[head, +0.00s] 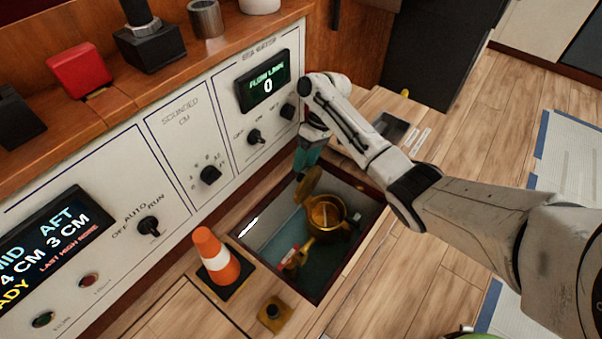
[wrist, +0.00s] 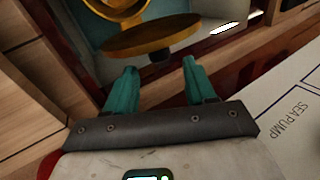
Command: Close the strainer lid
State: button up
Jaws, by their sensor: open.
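The brass strainer (head: 327,214) sits down in an open floor hatch in the head view, its round mouth showing. Its brass lid (head: 311,180) stands raised on the far left side of the mouth, tilted up and open. In the wrist view the lid (wrist: 150,40) spans the space just beyond my fingertips, and part of the strainer's ring (wrist: 118,22) shows behind it. My gripper (head: 307,158) points down above the lid at the hatch's far edge. Its teal fingers are apart and empty in the wrist view (wrist: 160,66), and appear close to the lid; contact is unclear.
The hatch rim (head: 357,277) surrounds the strainer. A brass valve handle (head: 299,256) lies lower inside. An orange-white cone (head: 215,256) stands at the left edge. The switch panel (head: 178,120) rises close on the left. Wooden floor (head: 480,130) is open to the right.

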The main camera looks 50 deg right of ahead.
jog(key=shift+b+x, duration=0.55)
jog(key=shift+x, duration=1.5)
jog(key=shift+r, duration=0.1)
grip_shut()
